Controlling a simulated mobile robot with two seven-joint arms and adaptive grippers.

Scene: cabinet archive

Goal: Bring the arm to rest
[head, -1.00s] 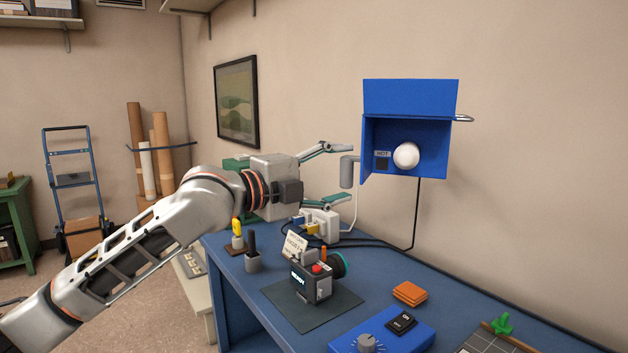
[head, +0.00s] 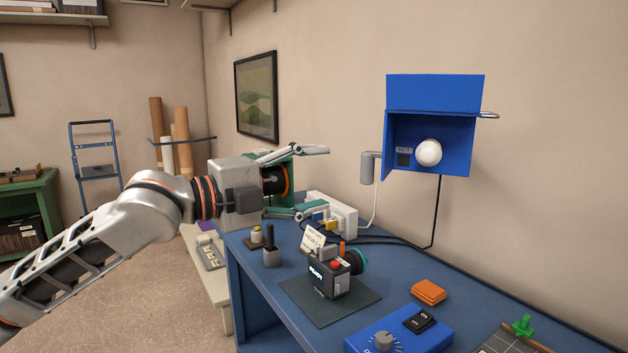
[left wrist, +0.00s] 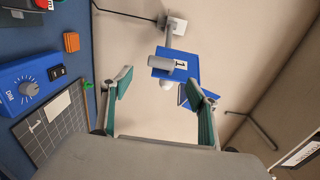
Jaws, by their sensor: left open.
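My left arm comes in from the left in the head view. Its gripper (head: 312,180) is open and empty, held above the far left end of the blue bench (head: 240,290). In the left wrist view the two green-padded fingers (left wrist: 160,98) stand wide apart with nothing between them. Beyond them shows the blue wall box (left wrist: 175,62) with a white bulb; in the head view the box (head: 435,92) hangs on the wall to the right of the gripper, apart from it. My right gripper is in neither view.
Below the gripper stand a white power strip (head: 335,213) with plugs and a small black device (head: 328,279) on a dark mat. A blue dial box (head: 400,335), orange pads (head: 429,291) and a green clip (head: 523,325) lie nearer. The floor left of the bench is open.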

